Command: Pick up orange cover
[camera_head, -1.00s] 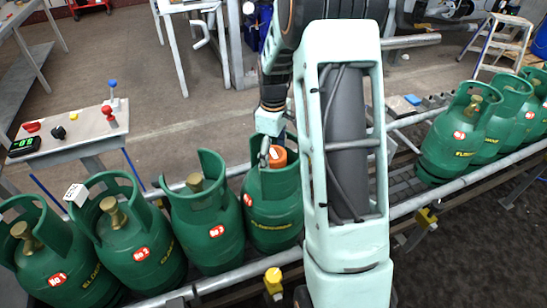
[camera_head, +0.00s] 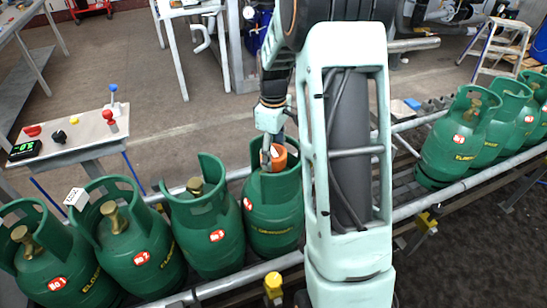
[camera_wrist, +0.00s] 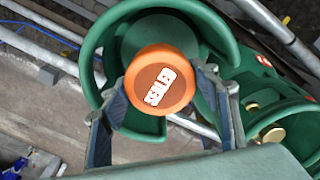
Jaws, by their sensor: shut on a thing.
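The orange cover (camera_wrist: 160,80) is a round cap with a white "SEALED" label, seen from above in the wrist view. It sits inside the collar of a green gas cylinder (camera_head: 273,215) on the conveyor. My gripper (camera_head: 268,155) reaches down into that collar from above. In the wrist view my gripper's two fingers (camera_wrist: 165,88) press on the cover's left and right sides. In the head view the orange cover (camera_head: 280,158) shows beside the finger. The valve under the cover is hidden, and I cannot tell whether the cover is still seated on it.
Several green cylinders (camera_head: 208,228) with bare brass valves stand to the left. More cylinders (camera_head: 455,140) stand on the right of the conveyor. A metal rail (camera_head: 240,284) runs along the front. A control table (camera_head: 85,133) with buttons and a small display stands at left.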

